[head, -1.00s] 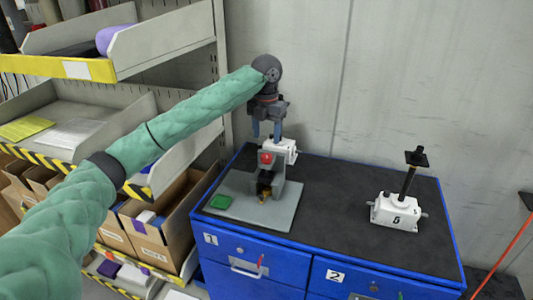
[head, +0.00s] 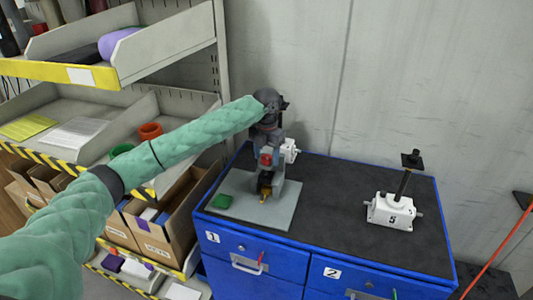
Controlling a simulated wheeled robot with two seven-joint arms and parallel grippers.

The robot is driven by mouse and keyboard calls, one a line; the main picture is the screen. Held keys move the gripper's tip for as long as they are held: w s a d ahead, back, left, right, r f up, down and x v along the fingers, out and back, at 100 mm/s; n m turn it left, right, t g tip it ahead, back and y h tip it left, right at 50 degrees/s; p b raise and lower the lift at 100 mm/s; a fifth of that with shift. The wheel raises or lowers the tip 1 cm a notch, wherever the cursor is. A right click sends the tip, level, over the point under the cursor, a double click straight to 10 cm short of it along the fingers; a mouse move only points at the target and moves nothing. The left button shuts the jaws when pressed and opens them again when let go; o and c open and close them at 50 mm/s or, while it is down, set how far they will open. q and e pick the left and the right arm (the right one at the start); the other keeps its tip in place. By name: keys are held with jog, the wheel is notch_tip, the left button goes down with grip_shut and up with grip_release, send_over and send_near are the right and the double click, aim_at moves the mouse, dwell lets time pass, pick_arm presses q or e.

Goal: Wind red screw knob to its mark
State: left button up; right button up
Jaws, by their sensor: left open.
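The red screw knob (head: 266,159) sits at the top of a small grey screw jack (head: 279,184) on a grey base plate (head: 283,213), on the left part of the blue cabinet's dark top. My left gripper (head: 267,150) points down from above, with its fingers at the height of the red knob. It is open, and its fingers partly hide the knob. I cannot tell whether they touch it. The mark on the jack is too small to make out. My right gripper is not in view.
A white jack (head: 391,212) with a black post stands on the right of the cabinet top (head: 335,200). A white part (head: 290,150) is behind the jack. Shelves with bins and boxes (head: 150,235) stand left.

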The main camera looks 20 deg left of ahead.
pick_arm(q)
jog(key=c, duration=1)
jog(key=shift+n, duration=0.3)
